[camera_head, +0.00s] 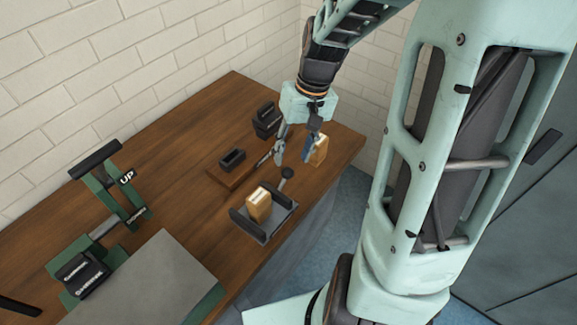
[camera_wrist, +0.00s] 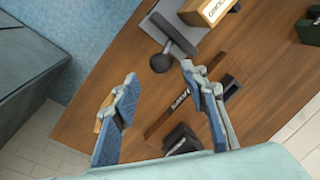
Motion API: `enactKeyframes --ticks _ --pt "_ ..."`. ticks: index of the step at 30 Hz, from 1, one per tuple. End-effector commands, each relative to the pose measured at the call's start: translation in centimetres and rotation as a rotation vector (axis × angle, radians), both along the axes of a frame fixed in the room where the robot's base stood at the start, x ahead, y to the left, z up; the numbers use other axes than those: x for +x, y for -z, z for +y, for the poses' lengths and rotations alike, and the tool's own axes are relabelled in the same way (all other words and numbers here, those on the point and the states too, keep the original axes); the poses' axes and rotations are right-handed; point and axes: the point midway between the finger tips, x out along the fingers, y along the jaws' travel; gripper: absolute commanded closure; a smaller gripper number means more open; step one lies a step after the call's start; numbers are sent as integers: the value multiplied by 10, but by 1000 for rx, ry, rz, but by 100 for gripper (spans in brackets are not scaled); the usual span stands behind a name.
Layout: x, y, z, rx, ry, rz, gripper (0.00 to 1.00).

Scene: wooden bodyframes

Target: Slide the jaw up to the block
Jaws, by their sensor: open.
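A small vise (camera_head: 268,233) with a grey base and two dark jaws stands near the bench's front edge. A light wooden block (camera_head: 258,204) with a pale label sits between the jaws; I cannot tell whether either jaw touches it. A dark round knob (camera_head: 287,172) on a short handle sticks out on the side toward my gripper. My gripper (camera_head: 294,152) is open and empty above the bench, behind the knob. In the wrist view the knob (camera_wrist: 163,63) lies just beyond the fingertips, with the movable-side jaw (camera_wrist: 173,35) and labelled block (camera_wrist: 208,10) past it.
Another wooden block (camera_head: 319,151) stands right beside my gripper. A wooden board with a black holder (camera_head: 232,158) and a black item (camera_head: 266,118) are behind. A green machine (camera_head: 110,195) and grey plate (camera_head: 150,280) occupy the left. Bare wood lies left of the vise.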

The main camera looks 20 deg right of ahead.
Motion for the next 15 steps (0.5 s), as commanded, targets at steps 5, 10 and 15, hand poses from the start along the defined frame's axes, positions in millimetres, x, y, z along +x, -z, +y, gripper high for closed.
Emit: enactKeyframes --ticks 5,10,15 --pt "-1 33 7 3 -1 3 60" --pt "-1 50 10 1 0 2 60" --pt "0 55 11 0 2 -1 60"
